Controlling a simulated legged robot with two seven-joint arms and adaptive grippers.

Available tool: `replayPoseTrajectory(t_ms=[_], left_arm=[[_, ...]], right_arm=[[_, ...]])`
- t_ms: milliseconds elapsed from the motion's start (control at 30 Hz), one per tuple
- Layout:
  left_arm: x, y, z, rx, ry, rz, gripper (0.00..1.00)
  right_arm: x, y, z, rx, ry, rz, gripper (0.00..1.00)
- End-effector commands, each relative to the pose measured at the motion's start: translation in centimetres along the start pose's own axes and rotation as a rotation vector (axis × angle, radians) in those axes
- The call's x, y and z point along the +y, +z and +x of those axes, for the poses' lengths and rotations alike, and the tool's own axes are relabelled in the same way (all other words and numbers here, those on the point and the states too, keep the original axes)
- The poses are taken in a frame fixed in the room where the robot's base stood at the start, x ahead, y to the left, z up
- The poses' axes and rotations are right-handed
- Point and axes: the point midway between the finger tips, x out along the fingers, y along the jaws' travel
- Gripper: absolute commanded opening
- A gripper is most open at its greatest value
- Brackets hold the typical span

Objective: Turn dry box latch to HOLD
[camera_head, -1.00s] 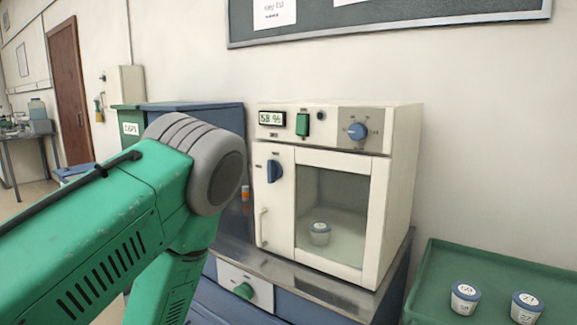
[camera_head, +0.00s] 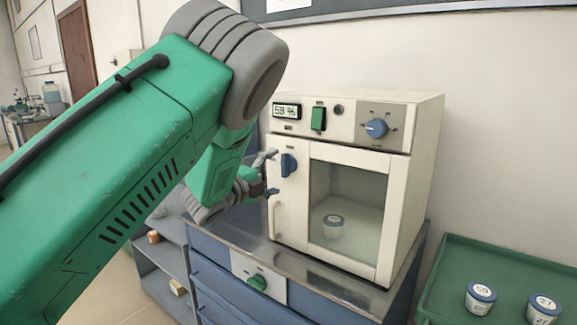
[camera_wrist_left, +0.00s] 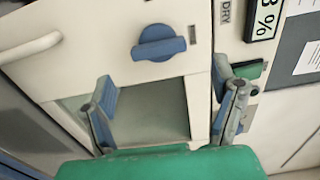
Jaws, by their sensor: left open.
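The dry box (camera_head: 425,170) is a cream cabinet with a glass door on a metal-topped bench. Its blue latch (camera_head: 289,165) is on the left of the front, its grip upright in the head view. In the left wrist view the latch (camera_wrist_left: 158,43) lies beyond the gap between the fingertips, untouched. My left gripper (camera_head: 271,174) is open and empty just left of the latch; its fingers also show in the left wrist view (camera_wrist_left: 162,88). The latch's lettering is too small to read. My right gripper is not in view.
A white door handle (camera_head: 272,215) is below the latch. Above are a percent display (camera_head: 286,111), a green switch (camera_head: 318,119) and a blue dial (camera_head: 376,128). A lidded cup (camera_head: 333,227) stands behind the glass. A green tray (camera_head: 450,275) with two cups is at right.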

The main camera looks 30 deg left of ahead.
Motion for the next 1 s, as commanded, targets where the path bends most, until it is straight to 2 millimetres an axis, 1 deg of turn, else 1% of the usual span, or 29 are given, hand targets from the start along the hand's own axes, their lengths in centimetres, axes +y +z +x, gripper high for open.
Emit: replayPoseTrajectory(t_ms=[33, 100, 200, 300, 400, 500, 733, 767, 800, 867, 900, 1000], left_arm=[[0.0, 0.0, 1.1, 0.001, -0.001, -0.001, 0.79], [0.0, 0.1, 2.4, 0.001, -0.001, -0.001, 0.79], [0.1, 0.1, 4.0, 0.000, 0.000, -0.002, 0.79], [0.0, 0.0, 5.2, 0.000, -0.001, -0.002, 0.79], [0.0, 0.0, 5.9, -0.001, 0.000, -0.002, 0.79], [0.0, -0.1, 6.2, -0.001, 0.001, -0.002, 0.79], [0.0, -0.1, 6.2, -0.001, 0.001, -0.002, 0.79], [0.0, 0.0, 6.2, -0.001, 0.001, -0.002, 0.72], [0.0, 0.0, 6.2, -0.002, 0.001, -0.003, 0.58], [0.1, 0.0, 6.2, -0.002, 0.001, -0.003, 0.37], [0.1, 0.0, 6.2, -0.002, 0.001, -0.003, 0.29], [0.1, 0.1, 6.2, -0.002, 0.001, -0.003, 0.29]], right_arm=[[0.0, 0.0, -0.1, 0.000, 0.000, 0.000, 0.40], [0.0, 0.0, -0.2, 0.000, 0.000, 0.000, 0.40], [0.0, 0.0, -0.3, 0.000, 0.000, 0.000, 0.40], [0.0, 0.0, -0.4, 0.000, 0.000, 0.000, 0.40], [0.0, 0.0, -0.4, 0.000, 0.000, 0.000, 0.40], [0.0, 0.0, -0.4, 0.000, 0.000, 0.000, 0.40], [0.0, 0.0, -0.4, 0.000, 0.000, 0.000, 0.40], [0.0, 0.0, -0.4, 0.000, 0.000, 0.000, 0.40], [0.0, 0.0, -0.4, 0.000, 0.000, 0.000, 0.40], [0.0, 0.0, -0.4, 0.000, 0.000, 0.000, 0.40], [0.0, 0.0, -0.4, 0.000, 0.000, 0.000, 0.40], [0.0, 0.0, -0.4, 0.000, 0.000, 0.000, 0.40]])
